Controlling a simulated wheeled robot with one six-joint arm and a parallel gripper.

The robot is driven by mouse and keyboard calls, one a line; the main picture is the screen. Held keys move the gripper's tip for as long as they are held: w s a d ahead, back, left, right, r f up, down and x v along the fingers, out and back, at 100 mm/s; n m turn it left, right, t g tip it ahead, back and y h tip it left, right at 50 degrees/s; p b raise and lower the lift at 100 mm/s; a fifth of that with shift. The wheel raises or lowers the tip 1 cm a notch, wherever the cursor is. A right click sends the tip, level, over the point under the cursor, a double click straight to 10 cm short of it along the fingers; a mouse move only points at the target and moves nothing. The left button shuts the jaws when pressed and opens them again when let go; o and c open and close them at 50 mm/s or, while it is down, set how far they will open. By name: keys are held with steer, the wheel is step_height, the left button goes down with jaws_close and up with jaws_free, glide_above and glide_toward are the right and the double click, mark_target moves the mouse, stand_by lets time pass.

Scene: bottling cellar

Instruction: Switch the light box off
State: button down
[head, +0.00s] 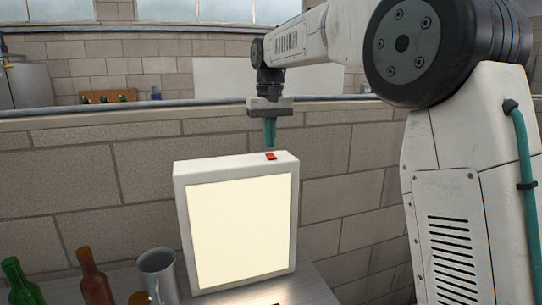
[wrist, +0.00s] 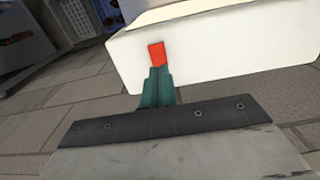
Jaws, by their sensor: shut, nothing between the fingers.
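The light box (head: 242,230) stands upright on the metal bench, a white case with a glowing cream front panel. A small red rocker switch (head: 271,156) sits on its top face, towards the right end. My gripper (head: 270,145) points down just above the switch, its green fingers closed together and empty. In the wrist view the fingertips (wrist: 156,72) lie right at the edge of the red switch (wrist: 157,54) and cover part of it. The white top of the box (wrist: 220,45) fills the upper right there. I cannot tell whether the tips touch the switch.
A grey mug (head: 158,272) stands left of the box. A brown bottle (head: 93,280) and a green bottle (head: 20,282) stand further left. The bench (head: 312,290) is bare right of the box. A block wall (head: 345,165) rises behind it.

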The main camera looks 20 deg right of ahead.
mark_target(270, 154)
steer(key=shift+f, duration=0.9)
stand_by(0.5)
steer(key=shift+r, duration=3.5)
steer(key=shift+s, duration=0.1)
steer(key=s+d, duration=0.1)
steer(key=s, duration=1)
steer(key=s+f, duration=0.6)
steer(key=s, duration=0.3)
steer(key=s+d+f+t, duration=0.1)
steer(key=s+f, duration=0.5)
steer(key=s, duration=0.4)
steer(key=s+d+f, duration=0.1)
steer(key=s+f, duration=0.6)
steer(key=s, duration=0.2)
steer(key=shift+s, duration=0.4)
